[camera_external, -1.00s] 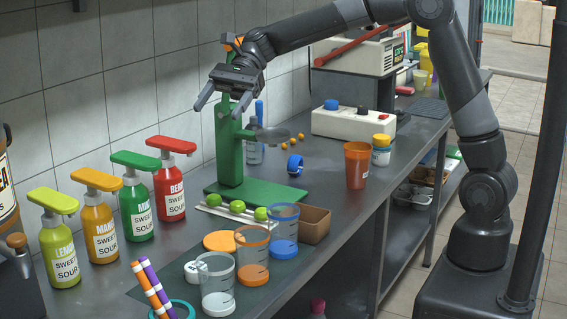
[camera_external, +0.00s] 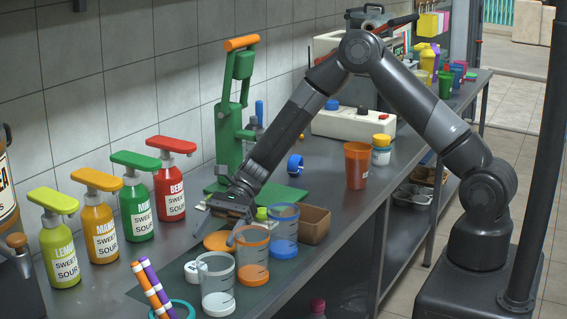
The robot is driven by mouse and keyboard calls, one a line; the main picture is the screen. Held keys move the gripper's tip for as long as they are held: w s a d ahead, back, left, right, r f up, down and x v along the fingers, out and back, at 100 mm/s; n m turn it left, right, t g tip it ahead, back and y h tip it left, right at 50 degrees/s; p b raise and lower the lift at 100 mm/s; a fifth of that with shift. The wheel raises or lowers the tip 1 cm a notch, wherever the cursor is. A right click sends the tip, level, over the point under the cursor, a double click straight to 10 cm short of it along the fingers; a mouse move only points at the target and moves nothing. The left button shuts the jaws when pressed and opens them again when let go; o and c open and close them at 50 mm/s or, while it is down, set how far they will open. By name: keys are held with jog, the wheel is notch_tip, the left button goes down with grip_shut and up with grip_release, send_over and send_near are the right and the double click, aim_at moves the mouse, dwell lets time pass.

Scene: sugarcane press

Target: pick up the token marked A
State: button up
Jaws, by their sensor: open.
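A small white piece (camera_external: 192,271) with a dark mark lies on the dark mat, left of the grey-rimmed clear cup. I cannot read its letter, so I cannot tell whether it is the token marked A. My gripper (camera_external: 214,237) is open and empty, pointing down over the counter. It is above and behind the white piece, near the orange disc (camera_external: 218,241). Its fingers are apart, one on each side of the disc in the picture. The gripper and forearm hide part of the white tray and some of the limes.
Clear cups with grey (camera_external: 217,287), orange (camera_external: 252,258) and blue (camera_external: 284,232) rims stand close to the right. Two striped tubes (camera_external: 150,287) lean at the front. Several sauce pumps (camera_external: 103,220) line the wall. The green press (camera_external: 229,140) stands behind.

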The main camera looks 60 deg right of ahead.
aim_at(196, 272)
jog(key=x, duration=1.1)
jog(key=shift+d+f, duration=0.1)
jog(key=shift+f, duration=0.05)
jog(key=shift+c, duration=0.4)
jog(key=c, duration=1)
